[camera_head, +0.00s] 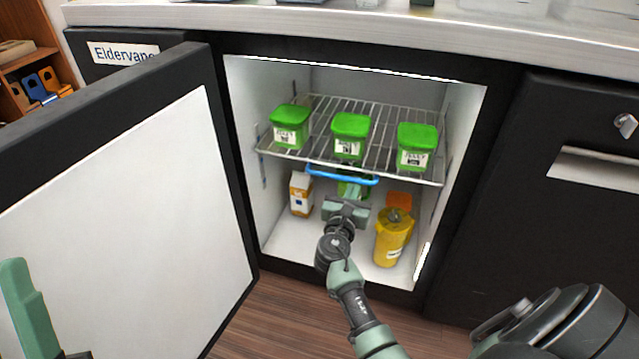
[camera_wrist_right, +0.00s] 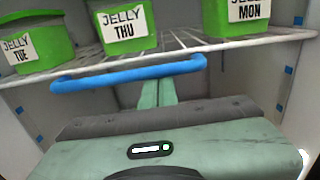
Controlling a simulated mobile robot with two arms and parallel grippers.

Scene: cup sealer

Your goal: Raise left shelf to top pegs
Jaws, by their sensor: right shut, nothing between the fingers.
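The wire shelf (camera_head: 385,152) sits inside the open white cabinet and carries three green-lidded jelly tubs (camera_head: 350,125). A blue handle (camera_head: 342,177) runs along its front edge and also crosses the right wrist view (camera_wrist_right: 130,76). My right gripper (camera_head: 352,190) is inside the cabinet at the shelf front. Its pale green fingers are shut together and empty; in the wrist view they (camera_wrist_right: 157,92) pass beneath the blue handle. I cannot tell whether they touch it or the shelf. A pale green part of my left gripper (camera_head: 22,308) shows at the lower left; its jaw state is unclear.
The open door (camera_head: 130,200) stands at the left. Below the shelf are a white-and-orange carton (camera_head: 300,194), a yellow container (camera_head: 392,240) and an orange item (camera_head: 399,200). Small blue marks (camera_wrist_right: 290,70) dot the cabinet walls. There is free room above the tubs.

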